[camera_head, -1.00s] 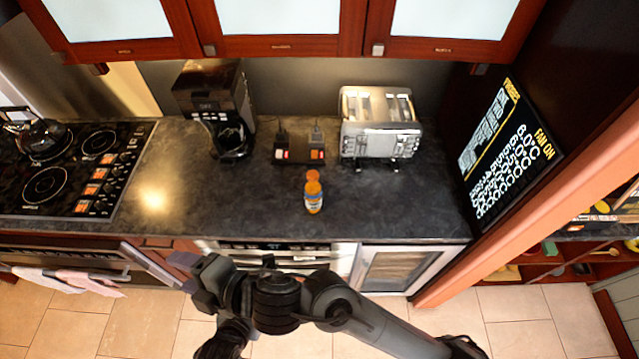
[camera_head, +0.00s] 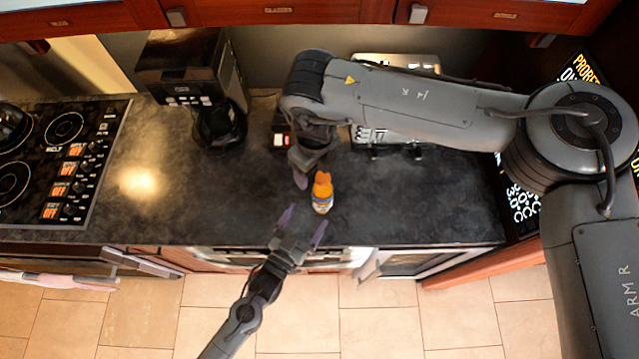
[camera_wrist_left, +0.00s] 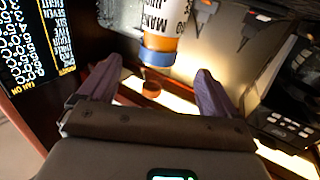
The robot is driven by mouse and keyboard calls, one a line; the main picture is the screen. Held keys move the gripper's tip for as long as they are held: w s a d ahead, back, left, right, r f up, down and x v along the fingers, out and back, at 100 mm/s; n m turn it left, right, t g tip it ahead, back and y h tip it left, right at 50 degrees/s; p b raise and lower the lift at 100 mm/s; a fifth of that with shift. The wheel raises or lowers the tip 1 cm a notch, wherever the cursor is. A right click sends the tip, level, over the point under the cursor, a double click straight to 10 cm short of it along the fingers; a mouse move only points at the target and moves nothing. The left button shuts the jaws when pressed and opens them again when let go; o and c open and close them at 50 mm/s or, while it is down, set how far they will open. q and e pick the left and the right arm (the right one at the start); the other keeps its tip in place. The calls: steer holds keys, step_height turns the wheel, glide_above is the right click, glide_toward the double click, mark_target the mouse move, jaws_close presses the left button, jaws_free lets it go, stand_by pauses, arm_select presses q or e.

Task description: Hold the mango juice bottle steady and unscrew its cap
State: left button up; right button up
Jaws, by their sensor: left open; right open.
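The mango juice bottle (camera_head: 322,194), orange with an orange cap (camera_head: 322,177) and a white-and-blue label, stands upright on the dark counter (camera_head: 400,205). My left gripper (camera_head: 301,222) is open just in front of the bottle, below and left of it in the head view, with a gap between.
A coffee maker (camera_head: 205,85) stands at the back left, and a stovetop (camera_head: 70,150) lies farther left. My right arm partly hides the toaster (camera_head: 395,62) and the charger block (camera_head: 281,139). The counter left of the bottle is clear.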

mark_target(326, 187)
arm_select(q)
steer(key=shift+w+d+f, duration=0.15)
steer(key=shift+w+d, duration=0.05)
steer(key=shift+w, duration=0.25)
arm_select(e)
steer(key=shift+w+d+r+h, duration=0.15)
steer(key=shift+w+d+r, duration=0.2)
steer(key=shift+w+d, duration=0.2)
steer(key=shift+w+d+r+h, duration=0.15)
steer(key=shift+w+d+r, duration=0.2)
steer(key=shift+w+d, duration=0.2)
arm_select(q)
steer(key=shift+w+d, duration=0.1)
steer(key=shift+w, duration=0.15)
arm_select(e)
steer(key=shift+w+d+r, duration=0.1)
arm_select(q)
steer(key=x, duration=1)
steer(key=shift+d, duration=0.1)
